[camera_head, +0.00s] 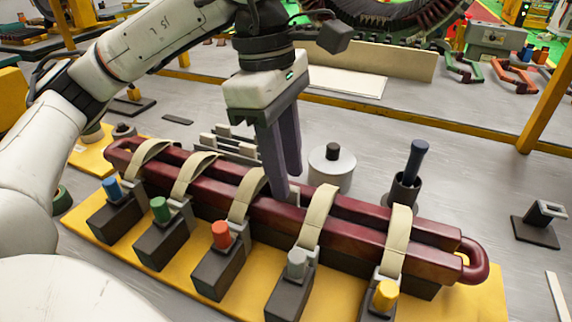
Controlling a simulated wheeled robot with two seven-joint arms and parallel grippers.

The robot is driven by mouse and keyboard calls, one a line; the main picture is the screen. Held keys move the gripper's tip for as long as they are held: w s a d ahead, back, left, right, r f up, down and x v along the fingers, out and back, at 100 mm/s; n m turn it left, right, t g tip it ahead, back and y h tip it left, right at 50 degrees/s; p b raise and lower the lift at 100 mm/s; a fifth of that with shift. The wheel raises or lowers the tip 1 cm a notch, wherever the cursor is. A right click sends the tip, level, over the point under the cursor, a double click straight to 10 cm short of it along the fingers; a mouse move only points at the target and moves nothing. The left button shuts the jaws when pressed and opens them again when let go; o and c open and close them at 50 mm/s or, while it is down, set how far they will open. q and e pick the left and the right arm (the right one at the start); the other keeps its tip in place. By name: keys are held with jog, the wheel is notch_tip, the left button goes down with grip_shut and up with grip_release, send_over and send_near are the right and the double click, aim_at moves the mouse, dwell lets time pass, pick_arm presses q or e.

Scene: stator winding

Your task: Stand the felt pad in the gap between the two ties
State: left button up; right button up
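A dark red coil of two long bars (345,236) lies across the yellow base, wrapped by several beige ties. My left gripper (286,188) points down at the coil between the middle tie (245,194) and the tie to its right (319,214). Its fingers are close together, and a small grey piece, seemingly the felt pad (294,190), shows at their tips. The fingers hide most of it, and I cannot tell whether it touches the coil. My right gripper is not in view.
Dark clamp blocks with blue, green, red (221,236), grey and yellow knobs line the front of the yellow base (190,278). Behind the coil stand a rack of pale strips (228,145), a white cylinder (331,168) and a dark cup with a blue-handled tool (404,188).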

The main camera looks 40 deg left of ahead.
pick_arm(q)
notch_tip(320, 180, up, 10)
jog(key=a+p, duration=0.1)
jog(key=p, duration=0.1)
jog(key=shift+s+a+p, duration=0.2)
jog(key=shift+a+p, duration=0.05)
jog(key=shift+p, duration=0.1)
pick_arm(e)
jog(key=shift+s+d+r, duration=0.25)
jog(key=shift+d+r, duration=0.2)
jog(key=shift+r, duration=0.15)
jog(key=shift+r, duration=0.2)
